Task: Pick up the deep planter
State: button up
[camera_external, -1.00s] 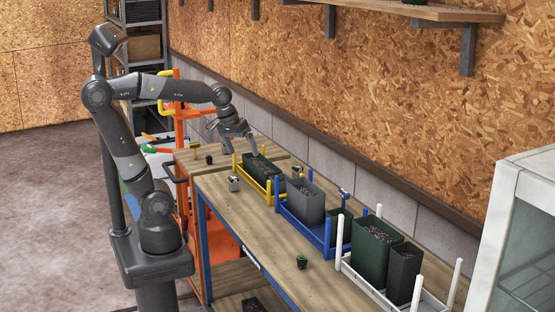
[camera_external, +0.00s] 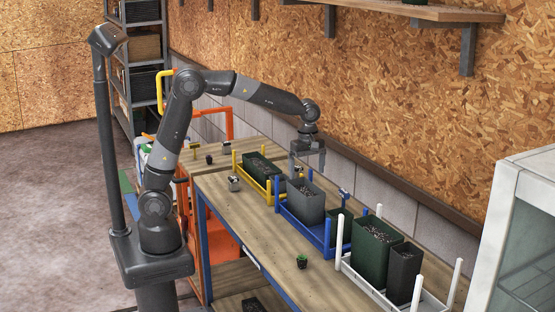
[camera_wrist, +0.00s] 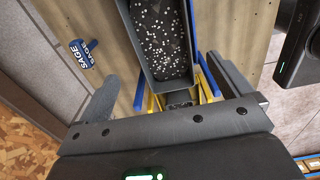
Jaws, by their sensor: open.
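A tall grey planter (camera_external: 303,209) filled with dark speckled soil stands upright in the blue rack (camera_external: 318,238) on the bench. My gripper (camera_external: 307,164) is open and empty, pointing down just above it. In the wrist view the grey planter (camera_wrist: 173,86) lies between and beyond my two spread fingers, and I see no contact. A large dark green planter (camera_external: 374,257) and a narrower dark grey planter (camera_external: 401,278) stand in the white rack (camera_external: 363,286). A low dark green planter (camera_external: 257,171) sits in the yellow rack (camera_external: 239,171). I cannot tell which one the name deep planter means.
A small green planter (camera_external: 338,226) sits beside the grey one in the blue rack. A blue SAGE tag (camera_wrist: 82,54) stands near it. Upright rack posts surround the planters. The wall runs close behind.

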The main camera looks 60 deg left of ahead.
aim_at(305, 194)
notch_tip(305, 194, down, 5)
jog(key=shift+r, duration=0.15)
jog(key=shift+s+d+f, duration=0.1)
jog(key=shift+s+f, duration=0.05)
jog(key=shift+f, duration=1.2)
jog(key=shift+s+d+f, duration=0.1)
jog(key=shift+f, duration=1.25)
jog(key=shift+c, duration=0.3)
jog(key=c, duration=1.2)
